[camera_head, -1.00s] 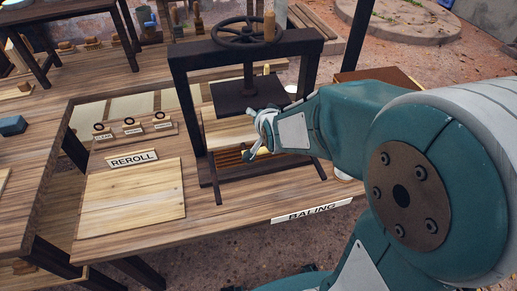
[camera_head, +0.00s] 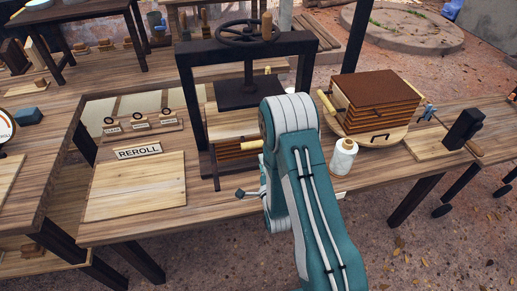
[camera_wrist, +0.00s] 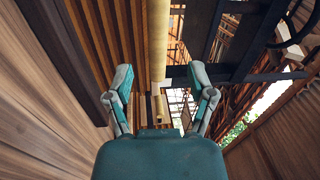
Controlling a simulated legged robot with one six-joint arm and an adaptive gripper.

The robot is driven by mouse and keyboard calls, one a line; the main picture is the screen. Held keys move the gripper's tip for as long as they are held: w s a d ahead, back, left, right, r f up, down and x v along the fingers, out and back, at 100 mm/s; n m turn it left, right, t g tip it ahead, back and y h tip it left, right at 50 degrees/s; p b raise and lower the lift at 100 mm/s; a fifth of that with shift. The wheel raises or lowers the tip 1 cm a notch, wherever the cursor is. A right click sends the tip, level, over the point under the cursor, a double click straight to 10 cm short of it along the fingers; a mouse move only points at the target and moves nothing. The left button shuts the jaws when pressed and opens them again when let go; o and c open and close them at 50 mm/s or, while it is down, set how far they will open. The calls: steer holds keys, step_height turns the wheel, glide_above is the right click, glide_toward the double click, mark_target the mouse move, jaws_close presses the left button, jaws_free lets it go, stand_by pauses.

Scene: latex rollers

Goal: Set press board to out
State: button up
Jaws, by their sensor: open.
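The press (camera_head: 190,100) is a black frame with a handwheel on top and a dark plate (camera_head: 248,93) on its screw. Under the plate lies a pale wooden board (camera_head: 230,125), with slatted brown wood (camera_head: 228,148) below it and a pale round handle (camera_head: 252,145) at the front. My forearm hides the right part. My gripper (camera_head: 242,193) is in front of the press, low and apart from it, largely hidden. In the wrist view its fingers (camera_wrist: 161,80) are open and empty. A pale wooden bar (camera_wrist: 157,40) shows ahead between them, beside the slatted wood.
A REROLL sign (camera_head: 138,151) and a bare board (camera_head: 135,187) are left of the press. A white spool (camera_head: 343,157) and a stack of brown slatted boards (camera_head: 376,100) on a round base stand to the right. The ground in front is open.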

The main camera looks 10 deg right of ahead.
mark_target(257, 144)
steer(key=shift+m+t, duration=0.4)
steer(key=w, duration=0.8)
steer(key=shift+w+r, duration=0.15)
steer(key=shift+r, duration=0.1)
jaws_close()
